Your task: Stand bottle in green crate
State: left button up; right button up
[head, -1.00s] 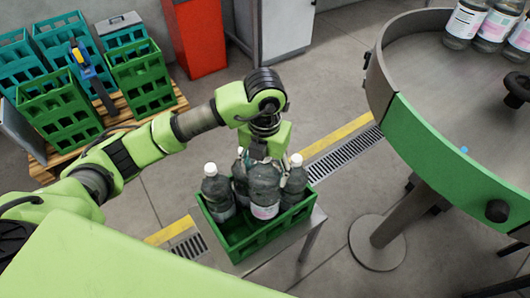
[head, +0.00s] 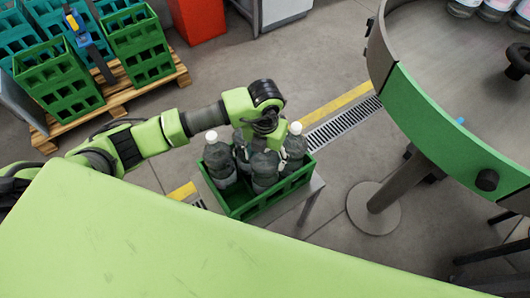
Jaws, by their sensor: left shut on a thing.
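The green crate (head: 284,192) stands on a small grey stand in the middle of the head view. It holds several clear bottles with white caps: one at the left (head: 219,162), one at the right (head: 295,147) and one behind, partly hidden. My left gripper (head: 263,146) points down over the crate, shut on the top of a middle bottle (head: 265,172). That bottle looks upright, with its lower part inside the crate. Its base is hidden, so I cannot tell whether it touches the floor of the crate. The fingertips are mostly hidden. My right gripper is not in view.
A round table with a green rim (head: 430,125) stands at the right, with several bottles at its far edge (head: 495,10). A pallet (head: 125,92) with green and teal crates is at the upper left. A red bin (head: 198,18) stands at the back.

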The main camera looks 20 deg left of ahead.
pick_arm(q)
jog(key=shift+w+r, duration=0.1)
jog(key=shift+r, duration=0.05)
jog(key=o, duration=2.1)
jog(key=shift+f, duration=0.2)
jog(key=shift+s, duration=0.2)
jog(key=shift+w+r, duration=0.1)
jog(key=shift+r, duration=0.1)
notch_tip(320, 180, up, 10)
jog(key=b, duration=0.3)
jog(key=shift+r, duration=0.95)
jog(key=shift+d, duration=0.1)
